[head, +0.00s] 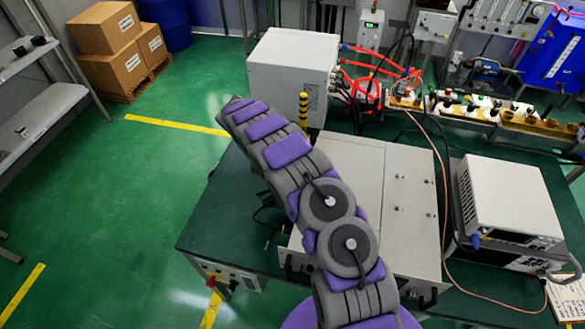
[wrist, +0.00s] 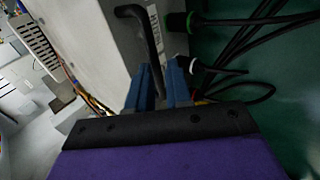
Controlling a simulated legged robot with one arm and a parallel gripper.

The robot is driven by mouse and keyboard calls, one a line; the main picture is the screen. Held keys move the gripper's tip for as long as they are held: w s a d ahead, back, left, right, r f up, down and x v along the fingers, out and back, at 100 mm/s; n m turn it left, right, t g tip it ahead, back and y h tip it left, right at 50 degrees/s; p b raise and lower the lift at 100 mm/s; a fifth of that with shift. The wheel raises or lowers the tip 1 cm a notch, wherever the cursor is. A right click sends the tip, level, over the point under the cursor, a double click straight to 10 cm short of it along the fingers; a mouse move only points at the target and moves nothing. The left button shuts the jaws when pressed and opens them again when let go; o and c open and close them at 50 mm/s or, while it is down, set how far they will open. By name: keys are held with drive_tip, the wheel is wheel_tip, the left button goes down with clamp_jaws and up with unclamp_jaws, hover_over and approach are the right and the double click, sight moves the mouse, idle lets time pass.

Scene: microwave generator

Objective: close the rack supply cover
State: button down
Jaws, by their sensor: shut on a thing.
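My gripper (wrist: 161,78) shows in the wrist view with two blue fingers. They are closed on the lower part of a black bar handle (wrist: 148,32), which stands against a light grey panel (wrist: 95,35). The head view shows my grey and purple arm over the table, but the gripper itself is hidden there. A wide grey metal box (head: 405,205), seemingly the rack supply, lies on the table partly behind my arm. Its top looks flat, with a seam between two panels. I cannot tell which panel is the cover.
A white cabinet (head: 292,65) with red hoses stands at the back. A white instrument (head: 508,200) stands to the right on the dark green table (head: 215,215). Black cables (wrist: 240,45) run close to the fingers. Green floor (head: 110,190) is clear at left.

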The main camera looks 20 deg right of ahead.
drive_tip(key=f, duration=0.2)
drive_tip(key=s+a+f, duration=0.1)
drive_tip(key=shift+f+g, duration=0.2)
drive_tip(key=shift+g, duration=0.1)
drive_tip(key=c, duration=1.1)
unclamp_jaws()
drive_tip(key=shift+s+d, duration=0.1)
drive_tip(key=shift+d, duration=0.15)
drive_tip(key=shift+c, duration=0.2)
drive_tip(key=shift+w+d+f, duration=0.1)
drive_tip(key=shift+w+d, duration=0.1)
drive_tip(key=shift+w, duration=0.05)
drive_tip(key=shift+w+r, duration=0.35)
drive_tip(key=shift+r, duration=0.15)
drive_tip(key=shift+w+a+r, duration=0.15)
drive_tip(key=shift+a+r, duration=0.05)
